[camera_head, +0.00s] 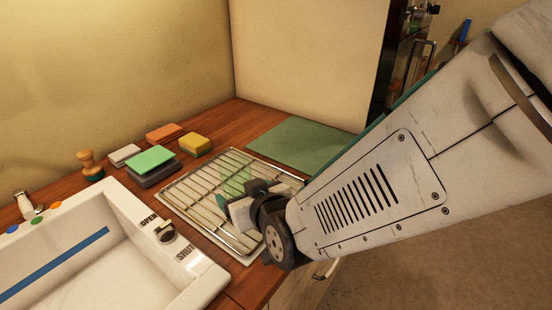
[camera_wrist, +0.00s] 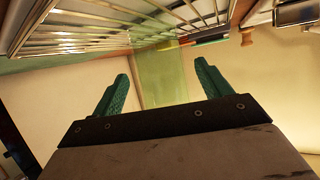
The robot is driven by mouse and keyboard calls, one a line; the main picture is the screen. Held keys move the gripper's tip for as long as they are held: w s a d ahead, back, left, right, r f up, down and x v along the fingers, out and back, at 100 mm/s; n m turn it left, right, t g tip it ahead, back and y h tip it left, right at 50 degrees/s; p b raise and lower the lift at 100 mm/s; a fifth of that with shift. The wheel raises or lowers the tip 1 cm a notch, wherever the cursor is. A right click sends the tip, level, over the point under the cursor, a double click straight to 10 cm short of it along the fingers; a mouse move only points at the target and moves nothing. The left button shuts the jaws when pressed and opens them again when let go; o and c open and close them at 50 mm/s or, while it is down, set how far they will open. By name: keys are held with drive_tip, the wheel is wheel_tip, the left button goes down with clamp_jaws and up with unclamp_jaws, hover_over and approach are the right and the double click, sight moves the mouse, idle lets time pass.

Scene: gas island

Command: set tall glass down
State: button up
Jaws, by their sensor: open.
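The tall glass is a clear, greenish, see-through vessel. In the head view the glass (camera_head: 236,180) shows faintly over the wire rack (camera_head: 190,196), just left of my gripper (camera_head: 254,190). The wrist view looks inverted, with the rack (camera_wrist: 75,38) at the top. There the glass (camera_wrist: 161,88) lies between the two green fingers of my gripper (camera_wrist: 161,70), and its end meets the rack. The fingers are spread, with a visible gap on both sides of the glass. The glass looks upright on the rack. My arm hides part of the rack's right side.
A white sink (camera_head: 120,240) lies left of the rack. Sponges (camera_head: 195,143) and a stack with a green top (camera_head: 151,158) stand behind it, near a wooden brush (camera_head: 89,165). A flat green mat (camera_head: 297,143) lies clear at the back right.

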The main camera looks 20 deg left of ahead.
drive_tip(key=v, duration=0.8)
drive_tip(key=shift+d+r, duration=0.15)
drive_tip(key=w+d+r+m+g+h, duration=0.1)
drive_tip(key=w+d+m+h, duration=0.15)
drive_tip(key=d, duration=0.75)
drive_tip(key=w+d+r+m+g+h, duration=0.1)
drive_tip(key=w+d+r+m+h, duration=0.2)
drive_tip(key=d, duration=0.8)
drive_tip(key=s+d+r+m+g+h, duration=0.1)
drive_tip(key=s+d+m+g+h, duration=0.1)
drive_tip(key=s+d, duration=0.4)
drive_tip(key=s+d+m+g+h, duration=0.2)
drive_tip(key=s+d, duration=0.5)
drive_tip(key=d, duration=0.8)
drive_tip(key=shift+d+r+m+g+h, duration=0.4)
drive_tip(key=shift+g+h, duration=0.15)
drive_tip(key=shift+g, duration=0.15)
drive_tip(key=shift+s, duration=0.1)
